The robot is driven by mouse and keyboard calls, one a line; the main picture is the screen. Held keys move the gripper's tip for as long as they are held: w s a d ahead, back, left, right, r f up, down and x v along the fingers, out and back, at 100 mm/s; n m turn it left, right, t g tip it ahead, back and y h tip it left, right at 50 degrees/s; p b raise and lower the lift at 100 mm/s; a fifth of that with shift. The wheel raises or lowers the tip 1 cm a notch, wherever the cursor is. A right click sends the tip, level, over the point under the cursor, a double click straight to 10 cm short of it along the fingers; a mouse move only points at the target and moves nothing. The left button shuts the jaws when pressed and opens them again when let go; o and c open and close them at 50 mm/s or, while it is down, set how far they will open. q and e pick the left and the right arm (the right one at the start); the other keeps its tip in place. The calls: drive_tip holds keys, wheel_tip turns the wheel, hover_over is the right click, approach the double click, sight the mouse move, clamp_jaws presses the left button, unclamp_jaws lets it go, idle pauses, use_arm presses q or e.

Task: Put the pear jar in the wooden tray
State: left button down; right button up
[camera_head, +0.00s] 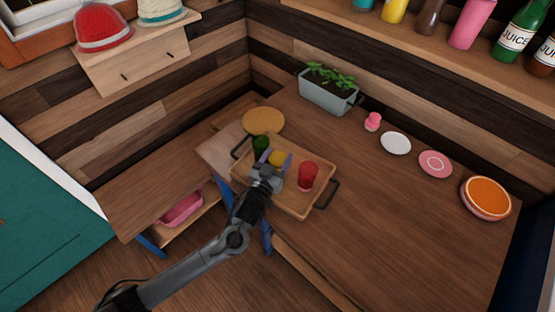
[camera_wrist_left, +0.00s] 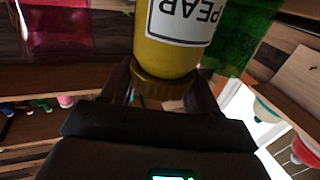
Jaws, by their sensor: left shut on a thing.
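The yellow pear jar (camera_head: 277,158) is at the wooden tray (camera_head: 292,203) in the head view, between a green vessel (camera_head: 261,143) and a red cup (camera_head: 308,176). My left gripper (camera_head: 276,162) is shut on the pear jar from above. In the left wrist view the jar's PEAR label (camera_wrist_left: 185,18) and brownish-gold lid (camera_wrist_left: 165,90) show, with the lid between the fingers of the left gripper (camera_wrist_left: 163,98). Whether the jar's base touches the tray floor cannot be told. My right gripper is not in view.
The tray has dark handles at both ends and stands on the wooden counter (camera_head: 400,230). A round wooden board (camera_head: 263,121), a planter (camera_head: 328,93), a pink item (camera_head: 373,121) and several plates (camera_head: 395,143) stand along the back. The counter right of the tray is clear.

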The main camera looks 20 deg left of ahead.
use_arm(q)
drive_tip(key=shift+f, duration=0.1)
drive_tip(key=c, duration=0.7)
unclamp_jaws()
drive_tip(key=shift+f, duration=0.15)
drive_tip(key=o, duration=0.4)
drive_tip(key=shift+o, duration=0.2)
drive_tip(key=s+a+f+g, duration=0.1)
drive_tip(key=s+g, duration=0.3)
drive_tip(key=s, duration=0.8)
drive_tip(key=s+a+f+m+g+p, duration=0.1)
drive_tip(key=s+f+g, duration=0.2)
drive_tip(key=s, duration=0.9)
drive_tip(key=s+a+f+g+p, duration=0.1)
drive_tip(key=s+f+g, duration=0.1)
drive_tip(key=s+g, duration=0.5)
drive_tip(key=s, duration=0.5)
drive_tip(key=shift+a+m, duration=0.15)
drive_tip(key=shift+m, duration=0.15)
